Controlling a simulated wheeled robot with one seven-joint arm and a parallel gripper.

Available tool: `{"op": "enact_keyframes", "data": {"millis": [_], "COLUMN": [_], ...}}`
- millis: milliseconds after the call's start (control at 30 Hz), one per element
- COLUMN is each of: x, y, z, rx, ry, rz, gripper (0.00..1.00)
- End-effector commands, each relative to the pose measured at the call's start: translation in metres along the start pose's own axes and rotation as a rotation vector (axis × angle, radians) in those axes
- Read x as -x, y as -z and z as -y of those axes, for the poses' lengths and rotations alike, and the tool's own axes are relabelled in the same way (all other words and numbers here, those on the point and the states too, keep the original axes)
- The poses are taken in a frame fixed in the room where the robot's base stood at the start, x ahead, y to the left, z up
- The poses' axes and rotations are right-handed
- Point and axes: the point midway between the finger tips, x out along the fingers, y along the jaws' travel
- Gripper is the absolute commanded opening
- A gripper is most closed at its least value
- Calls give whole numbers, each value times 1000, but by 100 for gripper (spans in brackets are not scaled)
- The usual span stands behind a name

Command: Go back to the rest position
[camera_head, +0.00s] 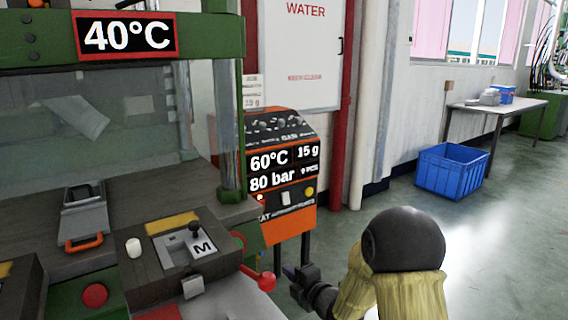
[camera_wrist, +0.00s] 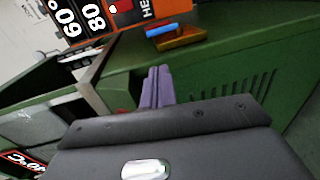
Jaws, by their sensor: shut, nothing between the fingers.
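My gripper (camera_head: 290,271) is at the bottom middle of the head view, small and partly dark, in front of the orange machine's legs. In the wrist view its two purple-grey fingers (camera_wrist: 157,86) are together with nothing between them. They point toward a green machine body and appear apart from it. My arm with its dark round joint and tan cover fills the lower right of the head view.
The green press (camera_head: 222,40) with a 40°C display stands left. Its control panel (camera_head: 205,235) has a lever and a red-knobbed handle (camera_head: 265,281). An orange control unit (camera_head: 296,200) stands behind. A blue crate (camera_head: 451,172) and white table (camera_head: 490,108) are farther right; open floor lies between.

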Motion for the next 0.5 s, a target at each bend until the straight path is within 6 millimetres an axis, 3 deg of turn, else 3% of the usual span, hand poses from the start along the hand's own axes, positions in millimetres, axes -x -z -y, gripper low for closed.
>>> {"op": "enact_keyframes", "data": {"millis": [500], "x": [22], "y": [-8], "z": [-44], "rx": [-139], "ry": [101], "rz": [78], "gripper": [0]}}
